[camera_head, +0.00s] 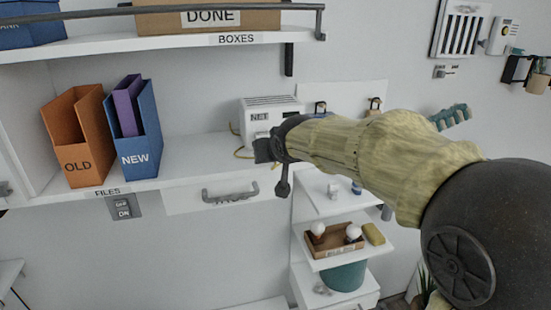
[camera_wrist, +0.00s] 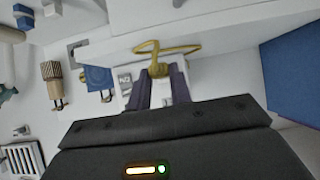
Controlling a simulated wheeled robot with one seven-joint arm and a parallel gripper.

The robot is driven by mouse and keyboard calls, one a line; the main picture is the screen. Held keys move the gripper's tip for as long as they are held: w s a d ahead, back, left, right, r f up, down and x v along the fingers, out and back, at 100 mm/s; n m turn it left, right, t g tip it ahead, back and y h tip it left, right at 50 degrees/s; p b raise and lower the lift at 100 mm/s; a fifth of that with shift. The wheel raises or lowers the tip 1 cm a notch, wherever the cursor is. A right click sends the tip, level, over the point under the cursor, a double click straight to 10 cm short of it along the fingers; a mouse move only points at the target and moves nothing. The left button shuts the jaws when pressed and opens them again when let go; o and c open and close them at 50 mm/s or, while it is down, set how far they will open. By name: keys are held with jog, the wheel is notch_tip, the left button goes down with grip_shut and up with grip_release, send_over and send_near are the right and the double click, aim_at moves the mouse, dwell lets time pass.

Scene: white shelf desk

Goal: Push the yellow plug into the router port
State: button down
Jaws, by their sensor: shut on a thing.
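The white router (camera_head: 270,106) stands on the shelf in the head view, with vents on top and a small display on its front. My gripper (camera_head: 258,148) is at the lower front of the router. In the wrist view my gripper (camera_wrist: 161,88) has its two dark fingers shut on the yellow plug (camera_wrist: 158,70), which shows between the fingertips. A yellow cable (camera_wrist: 180,50) loops out from the plug; part of it shows left of my gripper in the head view (camera_head: 242,154). The router port is hidden, and I cannot tell how the plug sits relative to it.
The orange OLD file box (camera_head: 78,135) and blue NEW file box (camera_head: 140,140) stand left on the shelf (camera_head: 185,150). A drawer handle (camera_head: 230,194) is below. A higher shelf (camera_head: 150,43) runs above.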

jog(key=shift+w+a, duration=0.25)
jog(key=shift+w, duration=0.55)
jog(key=shift+w+a, duration=0.2)
jog(key=shift+w, duration=0.6)
jog(key=shift+b, duration=0.35)
dwell(0.6)
jog(key=shift+w+a+p, duration=0.2)
jog(key=shift+w, duration=0.5)
jog(key=shift+w+a+p, duration=0.15)
jog(key=shift+w, duration=0.55)
dwell(0.4)
jog(key=c, duration=1.2)
grip_release()
jog(key=b+v, duration=0.5)
jog(key=v, duration=1.2)
jog(key=shift+s+r, duration=0.1)
jog(key=shift+s, duration=0.1)
